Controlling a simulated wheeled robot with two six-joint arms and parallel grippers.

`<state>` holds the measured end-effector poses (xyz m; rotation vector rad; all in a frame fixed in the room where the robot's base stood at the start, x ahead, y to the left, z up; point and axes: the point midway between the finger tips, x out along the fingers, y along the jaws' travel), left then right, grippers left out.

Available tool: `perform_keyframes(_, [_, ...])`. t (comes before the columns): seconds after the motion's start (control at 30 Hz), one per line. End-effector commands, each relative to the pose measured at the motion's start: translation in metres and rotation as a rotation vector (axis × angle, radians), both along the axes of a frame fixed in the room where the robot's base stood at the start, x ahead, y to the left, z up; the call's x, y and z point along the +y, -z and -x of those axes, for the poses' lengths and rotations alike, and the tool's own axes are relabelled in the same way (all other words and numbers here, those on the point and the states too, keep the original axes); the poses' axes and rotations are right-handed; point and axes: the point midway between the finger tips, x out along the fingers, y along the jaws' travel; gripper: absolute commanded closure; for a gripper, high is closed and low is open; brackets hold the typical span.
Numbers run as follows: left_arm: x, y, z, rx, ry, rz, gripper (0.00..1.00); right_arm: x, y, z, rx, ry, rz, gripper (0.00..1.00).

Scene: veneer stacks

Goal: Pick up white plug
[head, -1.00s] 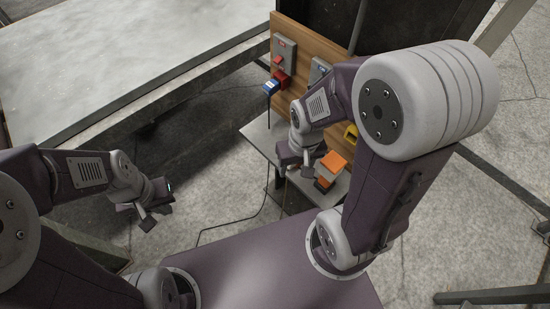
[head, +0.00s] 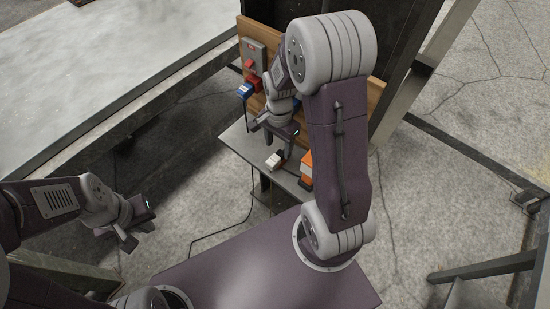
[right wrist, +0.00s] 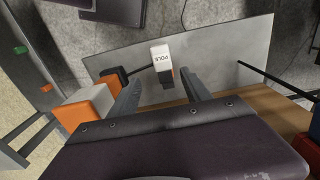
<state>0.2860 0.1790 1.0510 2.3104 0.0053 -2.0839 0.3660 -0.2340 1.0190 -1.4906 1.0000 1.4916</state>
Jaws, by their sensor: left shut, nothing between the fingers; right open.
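The white plug (head: 274,160) lies on the grey shelf (head: 236,143) below the wooden panel. In the right wrist view the white plug (right wrist: 160,54) has a "POLE" label and a cable at its side. My right gripper (head: 274,136) is open above the shelf near the plug. In the right wrist view the plug lies just beyond and between the two open fingertips (right wrist: 161,84), with nothing held. My left gripper (head: 138,234) is shut and empty, over the floor at the left, far from the shelf.
An orange block (head: 307,167) stands on the shelf right of the plug; an orange and white block (right wrist: 84,106) shows left of the fingers in the wrist view. A blue plug (head: 245,90) sits at the wooden panel (head: 373,98). A cable hangs from the shelf.

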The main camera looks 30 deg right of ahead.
Motion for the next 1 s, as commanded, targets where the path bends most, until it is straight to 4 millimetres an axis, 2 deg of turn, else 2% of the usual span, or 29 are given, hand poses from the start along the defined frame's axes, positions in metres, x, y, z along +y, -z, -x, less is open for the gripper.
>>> perform_keyframes(0.1, [0.0, -0.001, 0.0, 0.0, 0.0, 0.0, 1.0, 0.001, 0.016, 0.001, 0.004, -0.001, -0.001, 0.44])
perform_keyframes(0.3, [0.0, -0.003, 0.0, 0.0, 0.0, 0.0, 1.0, 0.003, 0.026, 0.0, 0.002, -0.003, 0.0, 0.44])
perform_keyframes(0.53, [0.0, -0.008, 0.0, 0.0, 0.0, 0.0, 1.0, 0.011, 0.065, -0.002, 0.004, -0.003, -0.001, 0.44])
perform_keyframes(0.8, [0.0, -0.008, 0.0, 0.0, 0.0, 0.0, 1.0, 0.01, 0.072, -0.003, -0.001, -0.003, 0.0, 0.44])
perform_keyframes(0.83, [0.0, -0.008, 0.0, 0.0, 0.0, 0.0, 1.0, 0.01, 0.072, -0.003, -0.001, -0.003, 0.0, 0.46])
perform_keyframes(1.0, [0.0, -0.008, 0.0, 0.0, 0.0, 0.0, 1.0, 0.01, 0.072, -0.003, -0.001, -0.003, 0.0, 0.94])
